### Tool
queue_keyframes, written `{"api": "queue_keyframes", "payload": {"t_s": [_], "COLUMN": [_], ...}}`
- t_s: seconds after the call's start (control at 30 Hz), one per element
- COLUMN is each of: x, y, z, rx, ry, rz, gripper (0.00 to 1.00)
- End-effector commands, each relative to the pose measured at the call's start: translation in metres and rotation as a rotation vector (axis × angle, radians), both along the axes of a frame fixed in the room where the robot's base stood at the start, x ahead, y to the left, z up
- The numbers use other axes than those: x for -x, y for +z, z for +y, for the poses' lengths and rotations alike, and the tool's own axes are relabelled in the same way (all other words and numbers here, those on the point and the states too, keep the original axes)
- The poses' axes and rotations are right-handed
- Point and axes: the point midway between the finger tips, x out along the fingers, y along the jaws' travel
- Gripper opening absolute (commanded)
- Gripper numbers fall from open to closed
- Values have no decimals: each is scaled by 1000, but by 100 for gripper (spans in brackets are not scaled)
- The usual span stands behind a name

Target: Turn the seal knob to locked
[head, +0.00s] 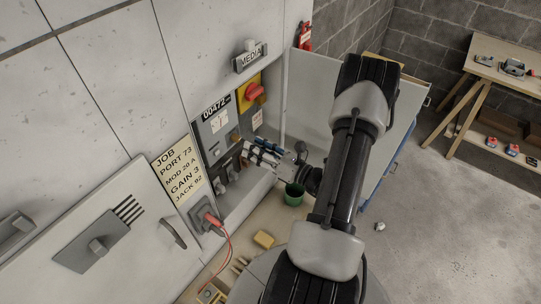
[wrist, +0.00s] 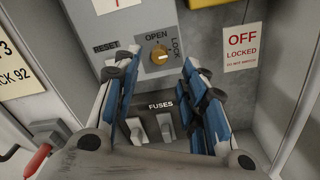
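The seal knob (wrist: 160,55) is a round brass-orange knob on the grey panel in the wrist view, with OPEN printed above it and LOCK to its right. A pale mark runs across its face; I cannot tell for sure which label it points to. My gripper (wrist: 158,67) is open, its blue-padded fingers spread left and right below and beside the knob. Nothing is between the fingers, and they look apart from the knob. In the head view my gripper (head: 250,152) is in front of the open cabinet, close to the panel.
Grey fuse levers (wrist: 166,127) sit below the knob under a FUSES label. An OFF LOCKED sign (wrist: 241,48) is at right. In the head view a red switch handle (head: 254,91) is above, a red plug (head: 213,218) with cable below, and a green cup (head: 294,194) on the ledge.

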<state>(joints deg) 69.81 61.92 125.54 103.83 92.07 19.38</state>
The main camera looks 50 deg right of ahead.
Motion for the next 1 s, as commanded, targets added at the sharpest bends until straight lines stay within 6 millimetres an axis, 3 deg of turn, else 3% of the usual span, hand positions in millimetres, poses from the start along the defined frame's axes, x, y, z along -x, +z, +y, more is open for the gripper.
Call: {"api": "queue_keyframes", "payload": {"t_s": [0.1,0.33,1.0], "x": [27,58,64], "y": [0,0,0], "z": [-5,-7,-7], "rx": [-1,0,0], "ry": [-7,-2,0], "rz": [1,0,0], "gripper": [39,39,39]}}
